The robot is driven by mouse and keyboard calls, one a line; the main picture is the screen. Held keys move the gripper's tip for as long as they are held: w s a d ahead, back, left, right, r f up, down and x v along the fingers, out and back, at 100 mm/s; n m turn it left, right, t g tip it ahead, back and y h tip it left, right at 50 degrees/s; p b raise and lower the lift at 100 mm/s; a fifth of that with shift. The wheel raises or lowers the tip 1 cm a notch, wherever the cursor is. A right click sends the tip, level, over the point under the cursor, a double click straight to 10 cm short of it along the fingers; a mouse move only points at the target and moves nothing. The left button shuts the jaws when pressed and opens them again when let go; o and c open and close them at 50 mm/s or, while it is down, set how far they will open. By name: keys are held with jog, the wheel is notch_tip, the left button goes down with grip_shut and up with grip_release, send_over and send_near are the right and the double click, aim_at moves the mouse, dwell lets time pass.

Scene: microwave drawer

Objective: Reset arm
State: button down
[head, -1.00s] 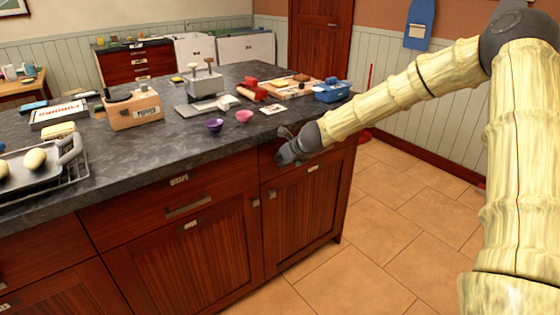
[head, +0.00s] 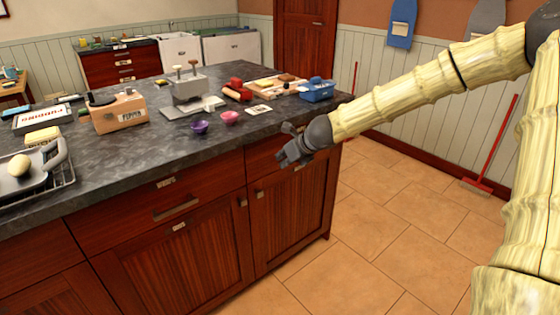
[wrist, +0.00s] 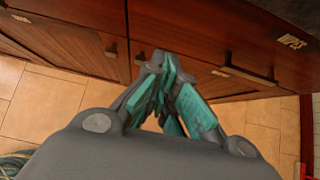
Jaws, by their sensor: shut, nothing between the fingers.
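My arm reaches in from the right in the head view. My gripper (head: 284,160) is a dark grey hand held in front of the island's right-hand drawer, below the countertop edge. In the wrist view my gripper (wrist: 165,65) shows its teal-padded fingers brought together with nothing between them. The island's drawer and door fronts (wrist: 75,45) lie beyond the fingertips. I cannot tell from these views exactly how far the fingertips are from the wood.
Tiled floor (head: 375,220) is clear on the right. A red broom (head: 490,160) leans on the wall.

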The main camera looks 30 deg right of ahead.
jog(key=shift+v, duration=1.6)
jog(key=s+a+f+n+g+h+p, duration=0.1)
jog(key=s+a+f+n+g+p, duration=0.2)
jog(key=s+f+n, duration=0.65)
jog(key=s+a+f+n+g+h+p, duration=0.2)
jog(key=s+a+f+n+p, duration=0.4)
jog(key=f, duration=0.6)
jog(key=s+a+f+n+g+p, duration=0.1)
jog(key=s+a+f+n, duration=0.2)
jog(key=s+n, duration=0.3)
jog(key=s+a+f+n+g+p, duration=0.1)
jog(key=s+n, duration=0.4)
jog(key=s, duration=0.9)
jog(key=s+a+f+n+g+y+p, duration=0.1)
jog(key=s+a+f+n, duration=0.3)
jog(key=s, duration=0.6)
jog(key=n, duration=0.2)
jog(key=shift+a+f+n+g, duration=0.35)
jog(key=shift+a+g, duration=0.05)
